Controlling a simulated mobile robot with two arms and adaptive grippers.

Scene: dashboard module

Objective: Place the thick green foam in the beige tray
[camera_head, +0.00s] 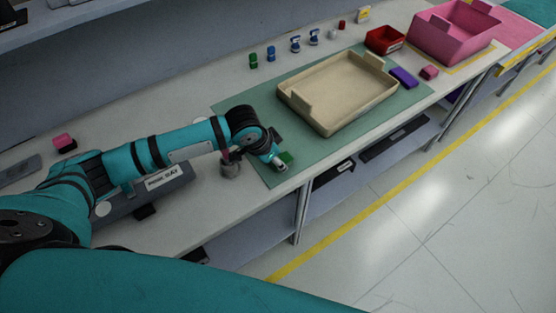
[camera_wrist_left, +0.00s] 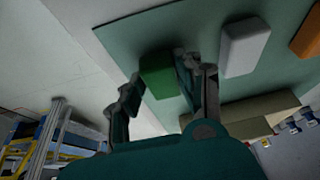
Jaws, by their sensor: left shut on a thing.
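The green foam (camera_head: 287,156) is a small block at the tip of my left gripper (camera_head: 279,163), near the front left of the green mat. In the left wrist view the green foam (camera_wrist_left: 158,74) sits between the two fingers of my left gripper (camera_wrist_left: 160,85), which is shut on it. I cannot tell whether the foam touches the mat. The beige tray (camera_head: 335,119) lies on the mat to the right of the gripper and its floor looks empty. My right gripper is not in view.
A white block (camera_wrist_left: 245,47) and an orange block (camera_wrist_left: 307,40) lie near the foam. A purple block (camera_head: 404,77), a red bin (camera_head: 385,40) and a pink bin (camera_head: 452,32) stand beyond the tray. Several small bottles line the back.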

